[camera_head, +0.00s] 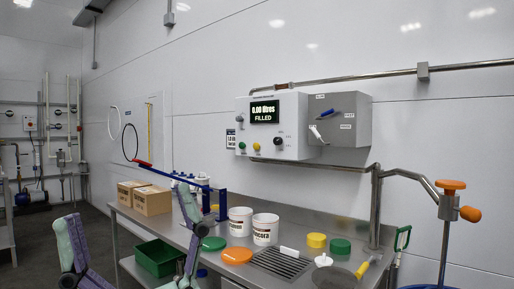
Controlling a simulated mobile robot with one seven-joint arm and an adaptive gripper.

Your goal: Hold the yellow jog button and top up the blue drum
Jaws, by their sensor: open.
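The yellow jog button (256,147) is on the front of a white control box (243,110) on the wall, between a green button (242,146) and a black knob (278,141). The box's display (265,111) reads 0.00 litres, FILLED. Only the rim of the blue drum (430,287) shows at the bottom right edge. A pipe valve (448,206) with orange handles stands above it. Mint and purple parts of my arm show at the lower left and lower middle. I cannot make out my gripper in this view. Nothing is seen touching the yellow button.
A steel bench (170,222) runs below the box. It carries two cartons (152,201), two white tubs (265,229), coloured lids (237,256) and a drain grille (278,264). A blue bar (180,179) with a red end slants above it. A green crate (157,258) is below.

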